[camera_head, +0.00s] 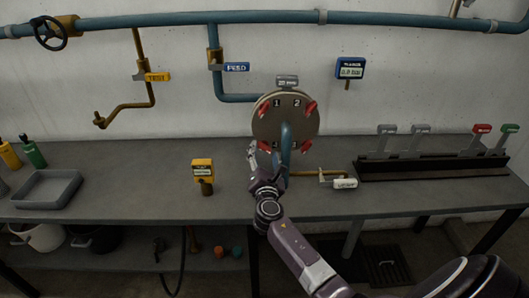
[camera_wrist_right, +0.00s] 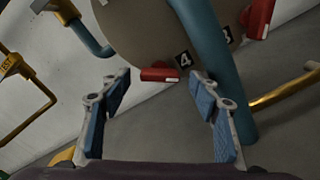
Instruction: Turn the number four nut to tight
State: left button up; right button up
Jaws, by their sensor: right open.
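The round tan plate (camera_head: 283,118) on the wall pipe carries red winged nuts beside number labels. The number four nut (camera_wrist_right: 159,75) is a red bar beside the black "4" label (camera_wrist_right: 183,60) at the plate's lower edge in the right wrist view. In the head view, red shows at its place (camera_head: 264,146), partly hidden by my gripper. My right gripper (camera_wrist_right: 158,92) is open, its blue-padded fingers on either side of the nut's line. The nut appears just beyond the fingertips; contact cannot be told. My left gripper is out of view.
A blue pipe (camera_wrist_right: 208,50) passes close by my right gripper's right finger. A yellow meter (camera_head: 203,172) stands on the grey bench (camera_head: 120,185) to the left. A rack with coloured tags (camera_head: 430,167) stands to the right, and a brass pipe (camera_head: 308,173) lies between.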

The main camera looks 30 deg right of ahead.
jog(key=shift+w+d, duration=0.2)
jog(key=shift+w, duration=0.15)
jog(key=c, duration=1.2)
jog(key=shift+o, duration=0.2)
